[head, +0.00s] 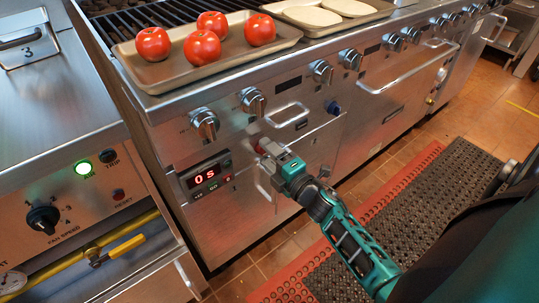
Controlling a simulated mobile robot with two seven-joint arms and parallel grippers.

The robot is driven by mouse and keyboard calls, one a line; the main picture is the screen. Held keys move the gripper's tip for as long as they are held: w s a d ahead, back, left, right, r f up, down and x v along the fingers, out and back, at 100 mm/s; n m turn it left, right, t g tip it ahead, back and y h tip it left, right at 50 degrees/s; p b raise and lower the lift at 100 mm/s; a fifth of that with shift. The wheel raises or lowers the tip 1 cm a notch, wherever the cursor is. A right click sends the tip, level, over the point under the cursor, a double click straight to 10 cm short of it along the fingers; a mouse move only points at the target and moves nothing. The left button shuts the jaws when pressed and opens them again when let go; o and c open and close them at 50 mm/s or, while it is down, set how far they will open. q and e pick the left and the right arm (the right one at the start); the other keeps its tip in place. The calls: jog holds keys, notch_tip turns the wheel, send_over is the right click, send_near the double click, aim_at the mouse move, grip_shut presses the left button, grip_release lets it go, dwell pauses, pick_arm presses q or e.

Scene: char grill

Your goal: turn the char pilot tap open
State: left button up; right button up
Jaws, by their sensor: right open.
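My right gripper (266,152) is in front of the char grill's steel front panel (225,222), just right of the red digital display. It is open. A small reddish piece shows right at its fingertips, partly hidden by the gripper; I cannot tell whether this is the char pilot tap or whether the fingers touch it. A small blue knob (333,107) sits on the panel to the upper right, apart from the gripper. My left gripper is not in view.
Large steel knobs (205,123) line the panel's upper edge. A door handle (286,115) sticks out just above the gripper. A tray (158,83) with tomatoes rests on top. A yellow-handled valve (124,250) is at lower left. A black mat (420,215) lies on the floor.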

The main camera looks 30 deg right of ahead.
jog(key=s+d+p, duration=0.1)
jog(key=s, duration=1.2)
jog(key=shift+p, duration=0.3)
jog(key=shift+w, duration=0.1)
